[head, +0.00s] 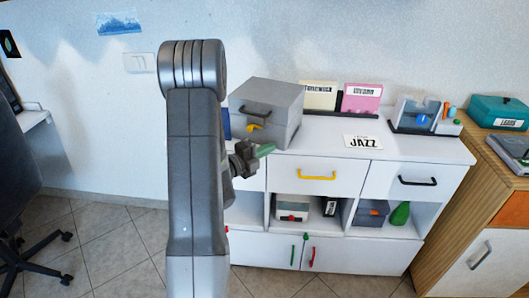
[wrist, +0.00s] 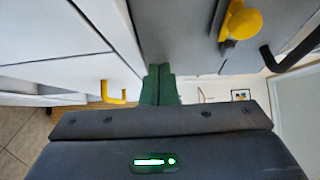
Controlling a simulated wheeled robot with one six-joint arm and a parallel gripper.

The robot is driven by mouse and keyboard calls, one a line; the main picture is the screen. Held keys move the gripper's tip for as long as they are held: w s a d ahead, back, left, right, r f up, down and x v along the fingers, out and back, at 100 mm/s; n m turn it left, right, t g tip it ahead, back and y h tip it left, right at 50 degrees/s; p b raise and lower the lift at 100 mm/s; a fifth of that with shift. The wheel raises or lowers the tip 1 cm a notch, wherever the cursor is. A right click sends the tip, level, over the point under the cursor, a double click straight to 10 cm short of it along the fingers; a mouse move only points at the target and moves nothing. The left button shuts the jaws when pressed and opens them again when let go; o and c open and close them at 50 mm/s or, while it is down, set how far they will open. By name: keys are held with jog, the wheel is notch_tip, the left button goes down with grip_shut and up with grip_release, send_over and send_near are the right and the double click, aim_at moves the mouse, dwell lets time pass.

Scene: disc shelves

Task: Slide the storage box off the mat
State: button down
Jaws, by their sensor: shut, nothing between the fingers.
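A grey storage box (head: 262,97) with a black handle and a yellow latch stands on the left part of the white cabinet top. It fills the upper right of the wrist view (wrist: 180,35). I cannot make out a mat under it in either view. My gripper (head: 266,150) is at the box's lower front, its green fingers pointing right in the head view. In the wrist view the fingers (wrist: 159,82) are together and hold nothing. Their tips are close to the box front; I cannot tell whether they touch it. My arm hides part of the area left of the box.
A yellow-handled drawer (head: 316,176) lies below the box. A JAZZ card (head: 363,142) lies to the right, with clear top around it. A record rack (head: 345,103) stands behind and a clear-sided organiser (head: 418,114) farther right. A blue item (head: 224,123) shows partly left of the box.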

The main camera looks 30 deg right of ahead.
jog(key=w+d, duration=0.1)
jog(key=w, duration=0.1)
jog(key=shift+w+d+p, duration=0.4)
dwell(0.3)
